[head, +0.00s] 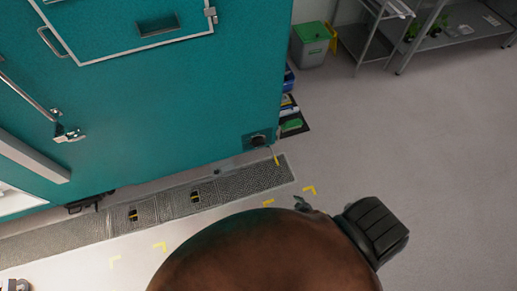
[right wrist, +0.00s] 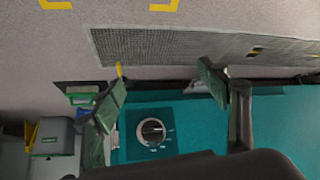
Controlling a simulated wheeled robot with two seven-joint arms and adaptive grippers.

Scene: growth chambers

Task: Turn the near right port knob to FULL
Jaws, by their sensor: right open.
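The port knob (right wrist: 152,131) is a dark round dial with a pale rim on a dark plate on the teal chamber wall. Small markings stand around it, too small to read; its pointer setting is unclear. In the head view the knob (head: 258,140) is small, low on the wall near its right edge. My right gripper (right wrist: 163,76) is open and empty. In the right wrist view its two fingers stand apart, with the knob showing between them, not touched. In the head view my right arm hides most of this gripper. My left gripper is not seen.
A floor grating (head: 240,184) runs along the teal chamber wall (head: 190,100), with yellow floor marks (head: 309,190) beside it. A grey bin with a green lid (head: 310,45) and metal shelving (head: 460,25) stand farther back. The floor at right is clear.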

